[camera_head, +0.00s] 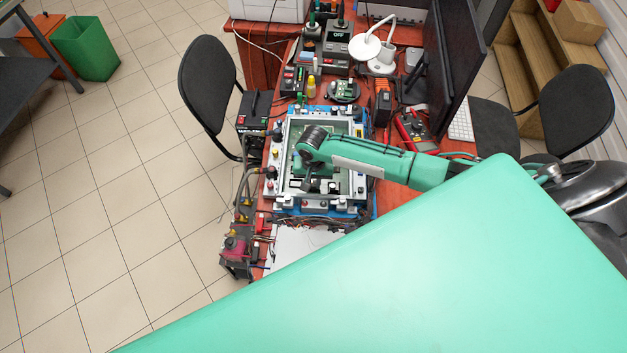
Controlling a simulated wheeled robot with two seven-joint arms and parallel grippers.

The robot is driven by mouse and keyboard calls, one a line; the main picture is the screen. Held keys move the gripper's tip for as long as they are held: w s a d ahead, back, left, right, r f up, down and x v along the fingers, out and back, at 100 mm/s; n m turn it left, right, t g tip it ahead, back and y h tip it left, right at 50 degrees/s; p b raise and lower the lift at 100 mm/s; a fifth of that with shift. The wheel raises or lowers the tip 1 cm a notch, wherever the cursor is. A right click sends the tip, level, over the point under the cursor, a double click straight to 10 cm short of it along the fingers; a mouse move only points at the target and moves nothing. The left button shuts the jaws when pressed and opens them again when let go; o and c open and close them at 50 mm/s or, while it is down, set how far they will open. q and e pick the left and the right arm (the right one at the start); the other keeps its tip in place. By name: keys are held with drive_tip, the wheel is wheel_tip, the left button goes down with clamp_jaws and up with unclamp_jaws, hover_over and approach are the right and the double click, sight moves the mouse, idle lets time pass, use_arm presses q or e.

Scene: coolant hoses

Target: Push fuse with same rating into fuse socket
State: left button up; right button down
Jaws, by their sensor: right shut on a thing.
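My right gripper (314,185) hangs at the end of my green arm, over the framed test fixture (283,160) with a green circuit board inside. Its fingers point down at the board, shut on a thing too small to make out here. The arm's wrist covers part of the board. I cannot tell the fuse, its rating or the fuse socket apart at this size. My left gripper is not in view.
The red bench (392,200) is crowded with instruments behind the fixture. A large black monitor (457,65) stands at right and a white lamp (366,46) behind. Black chairs (208,85) flank the bench.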

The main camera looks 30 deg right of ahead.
sight(314, 183)
drive_tip(key=shift+p, duration=0.3)
idle(0.5)
drive_tip(key=c, duration=1.1)
unclamp_jaws()
wheel_tip(314, 183, up, 7)
drive_tip(key=p, duration=0.8)
drive_tip(key=shift+f, duration=0.1)
